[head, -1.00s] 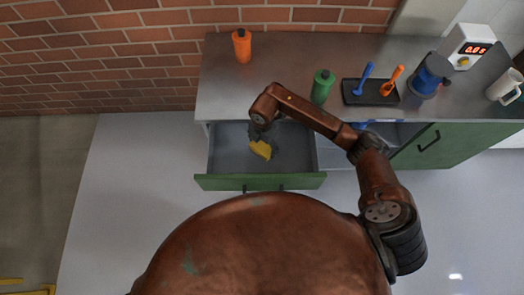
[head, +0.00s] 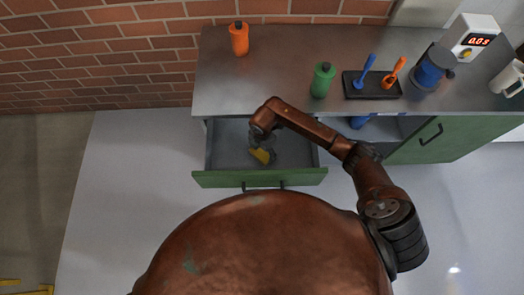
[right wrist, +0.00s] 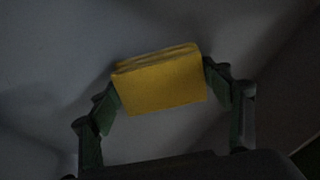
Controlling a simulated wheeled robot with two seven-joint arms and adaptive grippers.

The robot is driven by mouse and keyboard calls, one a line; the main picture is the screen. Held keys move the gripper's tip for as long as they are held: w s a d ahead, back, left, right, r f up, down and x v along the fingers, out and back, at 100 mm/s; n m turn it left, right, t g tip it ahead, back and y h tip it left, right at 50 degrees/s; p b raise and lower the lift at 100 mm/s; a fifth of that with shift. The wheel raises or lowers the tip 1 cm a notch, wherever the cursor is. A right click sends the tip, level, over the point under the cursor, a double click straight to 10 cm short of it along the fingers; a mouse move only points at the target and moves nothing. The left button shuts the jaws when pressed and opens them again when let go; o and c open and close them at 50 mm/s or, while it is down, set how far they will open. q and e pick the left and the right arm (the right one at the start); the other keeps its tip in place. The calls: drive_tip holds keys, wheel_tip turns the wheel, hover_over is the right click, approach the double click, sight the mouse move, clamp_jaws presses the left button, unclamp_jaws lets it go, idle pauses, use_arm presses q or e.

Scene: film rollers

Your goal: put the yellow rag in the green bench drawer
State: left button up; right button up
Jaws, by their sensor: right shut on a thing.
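The yellow rag (head: 260,156) is at my right gripper, inside the outline of the open green bench drawer (head: 258,179). In the right wrist view the folded rag (right wrist: 160,81) sits between the two fingers of my right gripper (right wrist: 162,88), which is shut on it. The head view shows my right gripper (head: 261,146) pointing down into the drawer. Whether the rag touches the drawer floor I cannot tell. My left gripper is not in view.
On the metal bench top (head: 290,45) stand an orange bottle (head: 239,39), a green bottle (head: 322,80), a dark tray (head: 372,94) with a blue and an orange utensil, a blue and dark container (head: 431,72), a white device with a display (head: 472,38) and a mug (head: 508,79).

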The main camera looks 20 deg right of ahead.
sight(262, 151)
drive_tip(key=shift+f, duration=0.1)
drive_tip(key=o, duration=1.1)
drive_tip(key=shift+c, duration=0.2)
wheel_tip(262, 151, up, 12)
drive_tip(key=p, duration=0.2)
